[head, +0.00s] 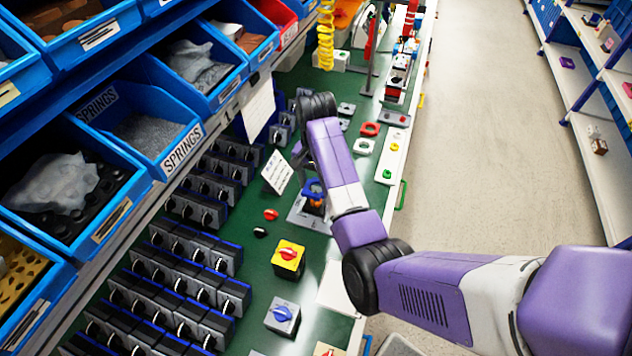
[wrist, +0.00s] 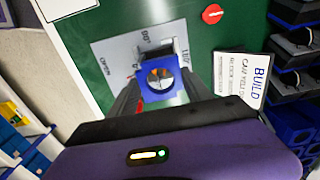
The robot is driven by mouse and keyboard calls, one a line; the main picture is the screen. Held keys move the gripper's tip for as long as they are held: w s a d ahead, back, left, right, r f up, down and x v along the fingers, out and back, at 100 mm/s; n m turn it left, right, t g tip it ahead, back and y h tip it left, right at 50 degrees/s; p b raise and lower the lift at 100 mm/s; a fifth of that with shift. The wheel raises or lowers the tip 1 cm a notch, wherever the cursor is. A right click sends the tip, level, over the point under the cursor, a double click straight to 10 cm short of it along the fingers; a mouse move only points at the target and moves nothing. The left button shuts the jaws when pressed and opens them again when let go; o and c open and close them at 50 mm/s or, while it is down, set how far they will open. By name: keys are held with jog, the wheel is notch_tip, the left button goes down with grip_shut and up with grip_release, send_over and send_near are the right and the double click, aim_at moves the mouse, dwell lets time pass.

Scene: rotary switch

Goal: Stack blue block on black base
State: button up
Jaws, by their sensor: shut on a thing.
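The blue block (wrist: 160,72) has a round hole with a metal and orange part showing in it. My gripper (wrist: 159,88) is shut on it, with one dark finger on each side. The block also shows in the head view (head: 314,186), above a grey plate (head: 307,219) with an orange part under it. The plate has printed marks such as OPEN in the wrist view (wrist: 110,68). A dark and grey piece (wrist: 150,50) shows just behind the block; it may be the black base, mostly hidden. I cannot tell whether the block touches it.
Red (head: 271,214) and black (head: 260,232) knobs lie on the green bench, near a yellow box with a red knob (head: 288,257) and a grey box with a blue knob (head: 282,316). Rows of dark switches (head: 190,270) fill the left. A BUILD card (wrist: 238,78) stands close to my gripper.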

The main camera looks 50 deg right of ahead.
jog(key=shift+f, duration=0.3)
jog(key=shift+f, duration=0.35)
jog(key=shift+f+b, duration=0.45)
jog(key=shift+f, duration=0.2)
jog(key=o, duration=1.4)
jog(key=shift+r, duration=0.1)
notch_tip(320, 180, up, 8)
jog(key=shift+f+p, duration=0.15)
jog(key=shift+p, duration=0.4)
